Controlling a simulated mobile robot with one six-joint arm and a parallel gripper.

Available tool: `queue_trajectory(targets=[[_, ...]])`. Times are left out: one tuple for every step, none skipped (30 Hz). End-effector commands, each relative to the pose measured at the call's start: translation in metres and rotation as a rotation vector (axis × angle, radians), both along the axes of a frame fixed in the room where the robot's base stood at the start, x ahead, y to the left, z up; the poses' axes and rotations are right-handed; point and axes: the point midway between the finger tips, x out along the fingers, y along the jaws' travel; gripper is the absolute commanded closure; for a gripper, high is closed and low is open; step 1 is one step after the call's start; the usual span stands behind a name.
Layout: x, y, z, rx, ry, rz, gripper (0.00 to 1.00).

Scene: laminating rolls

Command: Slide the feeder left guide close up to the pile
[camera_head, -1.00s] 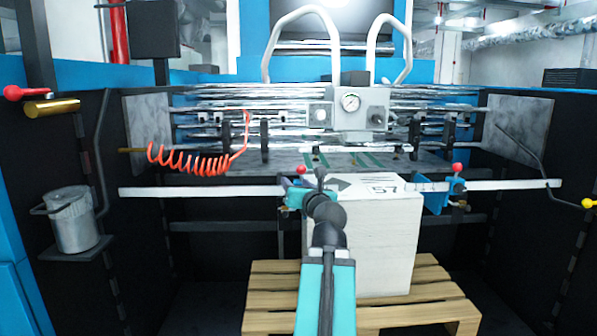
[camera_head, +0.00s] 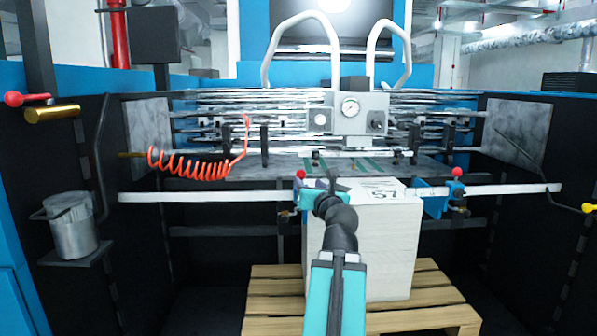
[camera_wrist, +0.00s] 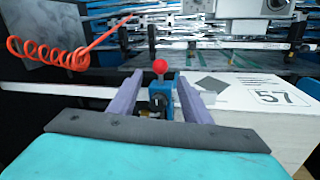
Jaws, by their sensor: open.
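The feeder left guide (camera_wrist: 157,90) is a blue block with a red ball knob on a white rail. In the head view only its red knob (camera_head: 300,174) and small parts show clearly, behind my arm. The pile (camera_head: 390,245) is a tall white paper stack marked 57, just right of the guide; it also shows in the wrist view (camera_wrist: 240,105). My gripper (camera_wrist: 160,84) is open, one finger on each side of the guide. The right finger hides part of the gap to the pile, and I cannot tell whether either finger touches the guide.
The white rail (camera_head: 220,196) runs across the feeder, with a blue right guide (camera_head: 434,205) by the pile's right side. The pile stands on a wooden pallet (camera_head: 270,300). A coiled orange hose (camera_head: 190,165) hangs at the left. A gauge box (camera_head: 358,113) is above.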

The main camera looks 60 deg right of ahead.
Motion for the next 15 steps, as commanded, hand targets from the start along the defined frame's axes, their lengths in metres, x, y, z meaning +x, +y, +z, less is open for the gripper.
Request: queue_trajectory(targets=[[0.001, -0.001, 0.003, 0.001, 0.0, 0.0, 0.56], [0.002, -0.002, 0.003, 0.001, 0.0, 0.0, 0.56], [0.003, -0.003, 0.003, 0.001, 0.0, 0.001, 0.56], [0.004, -0.003, 0.003, 0.001, 0.0, 0.001, 0.56], [0.004, -0.004, 0.003, 0.001, 0.0, 0.001, 0.56], [0.005, -0.005, 0.003, 0.001, 0.0, 0.002, 0.56], [0.006, -0.005, 0.003, 0.001, 0.0, 0.002, 0.56], [0.007, -0.006, 0.003, 0.001, 0.0, 0.002, 0.56], [0.007, -0.007, 0.003, 0.0, 0.0, 0.002, 0.56], [0.008, -0.007, 0.003, 0.0, 0.0, 0.002, 0.56], [0.009, -0.008, 0.003, 0.001, 0.0, 0.002, 0.56], [0.01, -0.009, 0.003, 0.001, -0.002, 0.002, 0.56], [0.01, -0.009, 0.003, 0.001, -0.002, 0.002, 0.56], [0.011, -0.01, 0.003, 0.0, -0.001, 0.002, 0.56], [0.012, -0.011, 0.003, 0.001, 0.001, 0.001, 0.56]])
